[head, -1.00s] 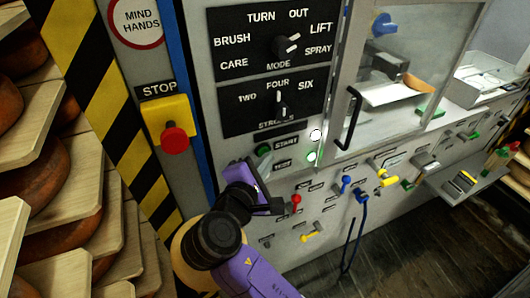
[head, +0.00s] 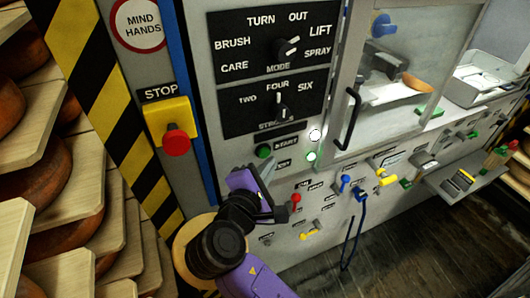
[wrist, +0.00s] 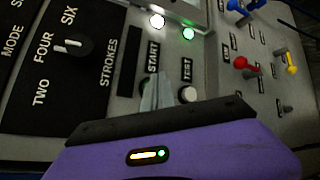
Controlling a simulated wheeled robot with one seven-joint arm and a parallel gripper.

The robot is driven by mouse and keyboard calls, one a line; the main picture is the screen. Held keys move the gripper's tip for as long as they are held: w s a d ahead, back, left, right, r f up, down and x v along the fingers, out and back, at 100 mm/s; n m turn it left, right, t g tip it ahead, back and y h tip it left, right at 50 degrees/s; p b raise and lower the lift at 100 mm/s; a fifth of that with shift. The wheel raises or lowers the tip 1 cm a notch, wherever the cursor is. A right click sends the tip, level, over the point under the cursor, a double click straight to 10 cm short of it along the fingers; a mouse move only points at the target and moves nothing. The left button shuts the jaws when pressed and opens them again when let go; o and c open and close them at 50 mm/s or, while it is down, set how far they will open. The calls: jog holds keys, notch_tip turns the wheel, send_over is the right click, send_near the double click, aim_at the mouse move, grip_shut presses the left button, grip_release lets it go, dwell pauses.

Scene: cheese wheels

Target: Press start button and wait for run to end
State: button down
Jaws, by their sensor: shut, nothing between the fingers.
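The green START button (head: 263,151) is on the grey panel below the STROKES dial in the head view. It shows clear of my gripper there. My gripper (head: 252,180) is just below it, over the lower panel. In the wrist view its fingers (wrist: 157,93) are shut and empty, and they largely hide the START button beside its label. The white TEST button (wrist: 187,94) is just right of the fingers. Whether the fingertips touch the panel cannot be told. A white lamp (head: 315,135) and a green lamp (head: 311,156) are both lit.
The red STOP button (head: 175,139) on its yellow box is to the left. Small coloured levers, such as a red one (head: 296,199), stick out right of my gripper. A glass door with a black handle (head: 347,118) is at right. Cheese shelves (head: 62,221) line the far left.

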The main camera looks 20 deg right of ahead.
jog(key=s+p, duration=0.2)
jog(key=s, duration=0.3)
dwell(0.3)
dwell(0.6)
jog(key=s+a+f+m+y+b, duration=0.1)
jog(key=s+a+f+y, duration=0.15)
jog(key=s+f, duration=0.4)
jog(key=s+a+f+m+y, duration=0.1)
jog(key=s+f+y, duration=0.25)
jog(key=f, duration=0.55)
jog(key=s+f+m+t+y+b, duration=0.15)
jog(key=s+m+y, duration=0.25)
jog(key=s, duration=0.6)
jog(key=s+d+r+m+t+b, duration=0.1)
jog(key=s+d+r+m, duration=0.3)
jog(key=s+r+m, duration=0.5)
jog(key=s+r+t, duration=0.1)
jog(key=s, duration=0.2)
jog(key=shift+s+d+m+y, duration=0.25)
jog(key=shift+m+y, duration=0.05)
